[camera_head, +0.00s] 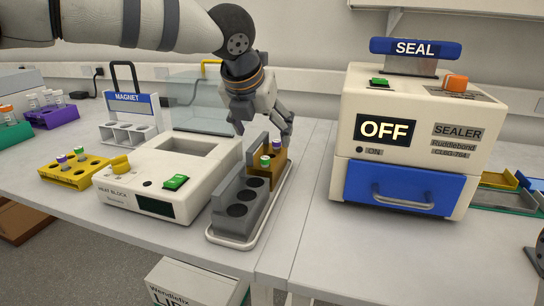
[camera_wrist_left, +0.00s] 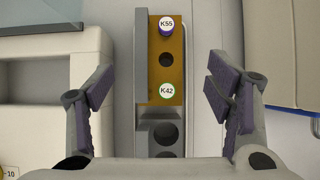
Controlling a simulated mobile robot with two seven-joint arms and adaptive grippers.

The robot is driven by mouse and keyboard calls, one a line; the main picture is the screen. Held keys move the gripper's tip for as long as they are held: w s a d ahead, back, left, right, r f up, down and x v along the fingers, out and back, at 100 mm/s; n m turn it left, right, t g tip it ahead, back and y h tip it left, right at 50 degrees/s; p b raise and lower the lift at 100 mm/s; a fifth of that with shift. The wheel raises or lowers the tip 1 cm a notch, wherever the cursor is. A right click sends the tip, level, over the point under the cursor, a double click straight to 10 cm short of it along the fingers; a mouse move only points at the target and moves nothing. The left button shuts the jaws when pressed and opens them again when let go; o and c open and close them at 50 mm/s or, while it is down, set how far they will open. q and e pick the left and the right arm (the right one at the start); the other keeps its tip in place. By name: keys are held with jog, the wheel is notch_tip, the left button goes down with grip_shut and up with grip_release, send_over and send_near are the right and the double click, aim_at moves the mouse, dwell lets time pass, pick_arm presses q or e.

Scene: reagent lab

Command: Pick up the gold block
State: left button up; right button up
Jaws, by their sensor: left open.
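The gold block (camera_head: 262,173) stands at the far end of a grey holder (camera_head: 233,197) on a small tray. It carries two capped tubes, one purple and one green at the rim. From above in the left wrist view, the gold block (camera_wrist_left: 176,76) shows caps marked K55 and K42, with an empty hole between them. My left gripper (camera_head: 264,134) is open and empty, pointing down above the block. In the left wrist view my gripper's fingers (camera_wrist_left: 160,88) are spread wide on either side of the block, not touching it.
The heat block machine (camera_head: 150,184) stands close on the left of the tray. The sealer (camera_head: 408,140), reading OFF, stands on the right. A magnet rack (camera_head: 130,125) and a yellow tube rack (camera_head: 75,172) are farther left. Bare bench lies between tray and sealer.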

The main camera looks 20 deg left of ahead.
aim_at(270, 151)
pick_arm(q)
jog(key=b+x, duration=0.1)
jog(key=x, duration=0.8)
jog(key=shift+w+d+f, duration=0.1)
jog(key=shift+w+f, duration=0.15)
jog(key=shift+w, duration=0.05)
jog(key=shift+r, duration=0.2)
grip_shut()
